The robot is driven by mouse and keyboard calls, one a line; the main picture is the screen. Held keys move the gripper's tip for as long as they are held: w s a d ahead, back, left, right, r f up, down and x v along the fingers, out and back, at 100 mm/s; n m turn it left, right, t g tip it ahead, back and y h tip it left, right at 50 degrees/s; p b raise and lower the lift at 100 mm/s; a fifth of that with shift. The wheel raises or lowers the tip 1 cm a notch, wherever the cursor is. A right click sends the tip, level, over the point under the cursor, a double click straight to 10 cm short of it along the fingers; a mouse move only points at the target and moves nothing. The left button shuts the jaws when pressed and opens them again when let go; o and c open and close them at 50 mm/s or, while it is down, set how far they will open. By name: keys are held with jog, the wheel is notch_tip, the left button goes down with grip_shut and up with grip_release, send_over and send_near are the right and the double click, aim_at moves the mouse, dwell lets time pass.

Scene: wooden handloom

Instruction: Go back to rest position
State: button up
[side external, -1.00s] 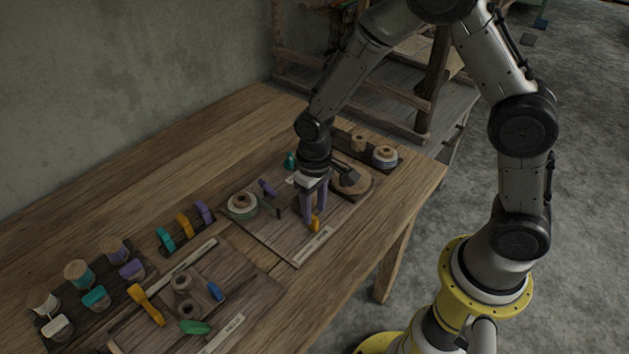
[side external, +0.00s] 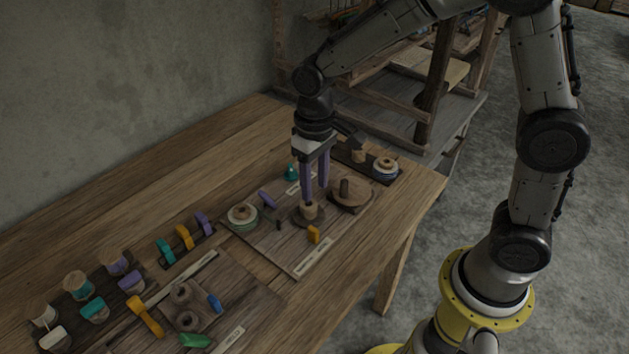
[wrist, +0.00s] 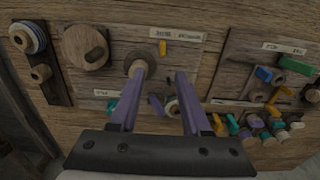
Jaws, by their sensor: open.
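My gripper (side external: 315,193) has two purple fingers and points down over the wooden board (side external: 297,268) on the table. It is open and empty; a gap shows between the fingers in the wrist view (wrist: 164,76). In the side view the fingertips overlap a round wooden piece with a peg (side external: 309,215); I cannot tell the exact height between them. The same piece shows in the wrist view (wrist: 141,62), beyond the left fingertip.
A round wooden disc with a post (side external: 351,194) is right of the fingers. A yellow block (side external: 313,234) and a spool (side external: 242,215) are also on the board. Coloured pieces and spools fill the left boards. A wooden frame (side external: 433,95) stands behind. Bare table (side external: 130,180) lies back left.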

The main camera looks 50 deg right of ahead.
jog(key=s+d+r+m+t, duration=0.1)
jog(key=s+d+r+t, duration=0.15)
jog(key=r, duration=0.35)
jog(key=s+d+r+t, duration=0.2)
jog(key=s+r, duration=0.2)
jog(key=r, duration=0.2)
jog(key=s+d+n+t, duration=0.1)
jog(key=s+d, duration=0.1)
jog(key=s, duration=1)
jog(key=shift+s+d, duration=0.25)
dwell(1.0)
